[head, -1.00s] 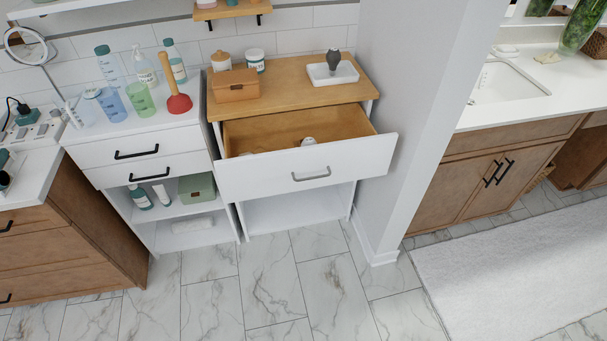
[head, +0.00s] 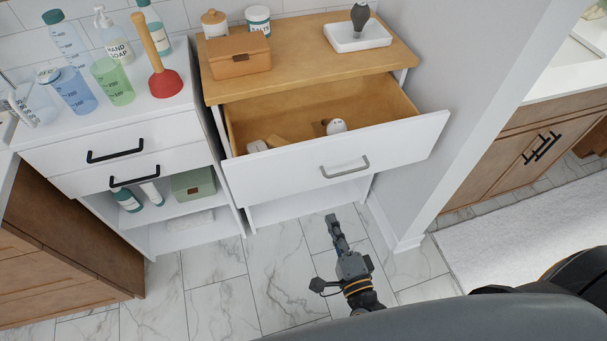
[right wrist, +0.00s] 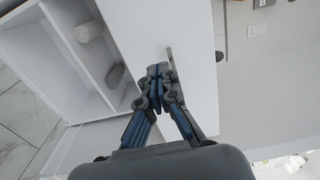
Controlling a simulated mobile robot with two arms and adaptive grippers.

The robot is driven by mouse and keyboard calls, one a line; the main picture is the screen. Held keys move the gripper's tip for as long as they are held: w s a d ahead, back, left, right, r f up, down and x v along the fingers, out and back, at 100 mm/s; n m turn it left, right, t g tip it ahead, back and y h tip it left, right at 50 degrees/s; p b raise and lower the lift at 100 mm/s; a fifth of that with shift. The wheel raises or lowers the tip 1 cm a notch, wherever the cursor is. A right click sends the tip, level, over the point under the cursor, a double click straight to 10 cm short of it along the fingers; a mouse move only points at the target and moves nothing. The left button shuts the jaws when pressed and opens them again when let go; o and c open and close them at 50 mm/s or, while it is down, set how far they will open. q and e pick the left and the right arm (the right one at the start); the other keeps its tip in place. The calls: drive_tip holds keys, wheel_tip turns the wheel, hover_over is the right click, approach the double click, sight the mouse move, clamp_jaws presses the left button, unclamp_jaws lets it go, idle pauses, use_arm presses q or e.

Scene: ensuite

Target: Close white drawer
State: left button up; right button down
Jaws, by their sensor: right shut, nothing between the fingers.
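The white drawer (head: 300,163) stands pulled out of the wood-topped cabinet. Its inside shows in the head view, with several small items in it. Its grey handle (head: 345,167) is on the front panel. My right gripper (head: 331,218) is shut and empty, below and in front of the drawer in the head view. In the right wrist view my right gripper (right wrist: 156,72) shows in front of the white drawer front (right wrist: 185,45), with the handle (right wrist: 171,62) close beside its fingertips. I cannot tell whether they touch. My left gripper is not in view.
A wooden box (head: 235,56) and a white tray (head: 357,36) sit on the cabinet top. A white unit (head: 125,135) with black-handled drawers stands at the left. A grey wall (head: 450,110) closes off the right side. The marble floor in front is clear.

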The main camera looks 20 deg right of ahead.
approach(312, 172)
drive_tip(key=w+p, duration=0.1)
drive_tip(key=w, duration=0.5)
drive_tip(key=shift+a+p, duration=0.1)
drive_tip(key=shift+p, duration=0.25)
drive_tip(key=shift+w, duration=0.5)
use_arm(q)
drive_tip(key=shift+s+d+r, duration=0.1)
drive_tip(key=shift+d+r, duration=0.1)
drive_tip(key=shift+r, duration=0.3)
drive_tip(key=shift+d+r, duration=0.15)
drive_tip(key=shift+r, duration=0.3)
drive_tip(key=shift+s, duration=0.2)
use_arm(e)
drive_tip(key=shift+w, duration=0.1)
